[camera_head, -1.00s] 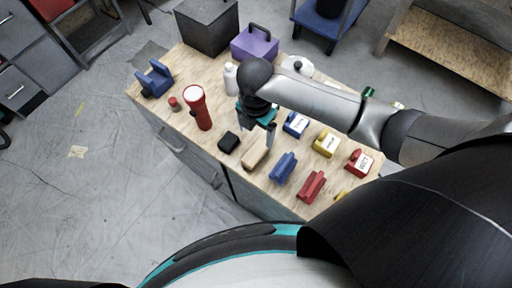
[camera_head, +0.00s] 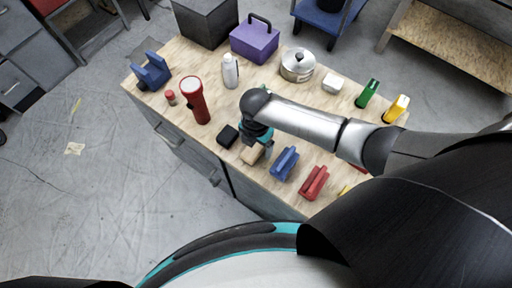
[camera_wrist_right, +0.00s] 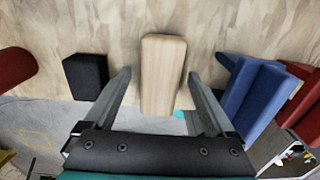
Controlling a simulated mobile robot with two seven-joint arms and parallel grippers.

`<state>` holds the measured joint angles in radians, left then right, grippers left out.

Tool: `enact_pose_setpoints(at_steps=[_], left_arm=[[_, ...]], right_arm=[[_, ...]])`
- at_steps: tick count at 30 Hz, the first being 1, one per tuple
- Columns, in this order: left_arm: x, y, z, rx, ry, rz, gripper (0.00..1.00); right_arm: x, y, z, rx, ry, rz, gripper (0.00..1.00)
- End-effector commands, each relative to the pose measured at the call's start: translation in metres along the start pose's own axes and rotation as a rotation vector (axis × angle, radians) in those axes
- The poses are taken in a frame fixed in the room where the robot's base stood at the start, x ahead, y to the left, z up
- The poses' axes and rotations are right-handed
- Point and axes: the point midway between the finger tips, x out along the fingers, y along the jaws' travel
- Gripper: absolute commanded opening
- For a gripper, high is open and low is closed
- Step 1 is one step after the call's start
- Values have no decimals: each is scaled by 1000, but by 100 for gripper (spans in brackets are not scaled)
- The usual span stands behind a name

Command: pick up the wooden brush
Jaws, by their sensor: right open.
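The wooden brush (camera_wrist_right: 162,75) is a pale wooden block on the workbench near its front edge. In the head view the brush (camera_head: 252,154) is partly hidden under my right gripper (camera_head: 256,140). In the right wrist view my right gripper (camera_wrist_right: 160,95) is open, with one finger on each side of the brush and a visible gap to both sides. The brush lies upright in the picture between the fingers. My left gripper does not show.
A black block (camera_wrist_right: 87,76) lies left of the brush and a blue brush-like item (camera_wrist_right: 252,92) right of it. A red item (camera_head: 313,183), a red flashlight (camera_head: 196,100), a white bottle (camera_head: 230,71) and a pot (camera_head: 297,65) share the workbench (camera_head: 180,66).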

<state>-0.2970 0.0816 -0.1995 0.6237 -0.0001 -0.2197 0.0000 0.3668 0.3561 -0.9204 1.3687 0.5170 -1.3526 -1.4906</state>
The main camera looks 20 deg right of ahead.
Motion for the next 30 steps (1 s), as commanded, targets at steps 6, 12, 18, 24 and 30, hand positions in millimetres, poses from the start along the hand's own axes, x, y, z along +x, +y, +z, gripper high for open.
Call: enact_pose_setpoints(at_steps=[6, 12, 18, 24, 30], left_arm=[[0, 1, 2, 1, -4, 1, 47], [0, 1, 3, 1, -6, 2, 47], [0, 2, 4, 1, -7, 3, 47], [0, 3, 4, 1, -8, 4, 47], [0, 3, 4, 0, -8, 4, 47]], right_arm=[[-1, 0, 0, 0, 0, 0, 80], [-1, 0, 0, 0, 0, 0, 57], [-1, 0, 0, 0, -1, 0, 35], [-1, 0, 0, 0, -1, 0, 12], [-1, 0, 0, 1, -1, 1, 0]])
